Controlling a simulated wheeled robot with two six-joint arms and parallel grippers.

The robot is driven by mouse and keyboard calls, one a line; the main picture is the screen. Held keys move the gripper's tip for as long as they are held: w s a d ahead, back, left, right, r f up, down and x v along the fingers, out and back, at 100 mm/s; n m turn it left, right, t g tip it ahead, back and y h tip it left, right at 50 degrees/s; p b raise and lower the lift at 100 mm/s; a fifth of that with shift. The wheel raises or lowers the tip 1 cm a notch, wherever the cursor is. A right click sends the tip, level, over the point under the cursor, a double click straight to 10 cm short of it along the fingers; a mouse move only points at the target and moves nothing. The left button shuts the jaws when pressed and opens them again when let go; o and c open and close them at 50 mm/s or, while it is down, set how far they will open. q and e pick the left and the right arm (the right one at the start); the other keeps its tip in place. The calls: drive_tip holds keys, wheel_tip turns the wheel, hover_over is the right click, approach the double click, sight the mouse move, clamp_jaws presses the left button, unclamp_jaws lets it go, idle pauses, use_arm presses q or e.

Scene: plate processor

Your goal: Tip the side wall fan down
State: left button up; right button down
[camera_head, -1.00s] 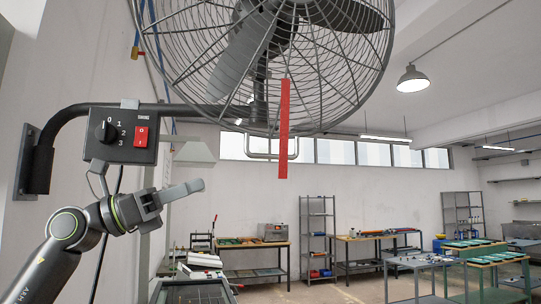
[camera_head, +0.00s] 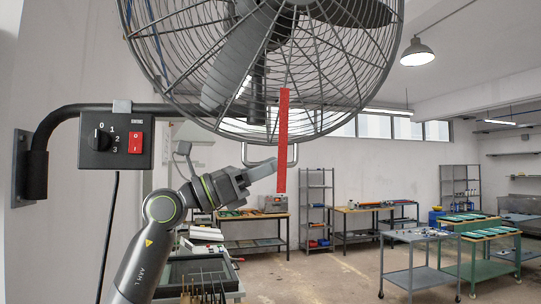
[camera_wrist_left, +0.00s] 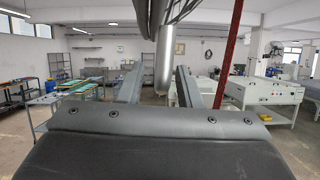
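The side wall fan (camera_head: 262,50) is a large grey caged fan on a dark wall arm (camera_head: 70,112), at the top of the head view. A thin grey U-shaped handle (camera_head: 245,153) hangs under its cage, and a red strip (camera_head: 283,140) hangs from the front. My left gripper (camera_head: 268,170) is at the handle's lower part, just left of the red strip. In the left wrist view the fingers (camera_wrist_left: 157,85) are apart, with a grey metal bar (camera_wrist_left: 164,60) between them. I cannot tell whether they touch it. My right gripper is not in view.
A black control box (camera_head: 117,138) with a dial and red switch sits on the wall arm. Below are a dark-framed bench (camera_head: 200,270), shelves (camera_head: 318,205) and green-topped tables (camera_head: 480,230) farther back. The air right of the fan handle is clear.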

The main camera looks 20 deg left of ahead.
use_arm(q)
drive_tip(key=shift+w+d+r, duration=0.1)
drive_tip(key=shift+w+d, duration=0.05)
drive_tip(key=shift+d, duration=0.1)
drive_tip(key=shift+c, duration=0.3)
clamp_jaws()
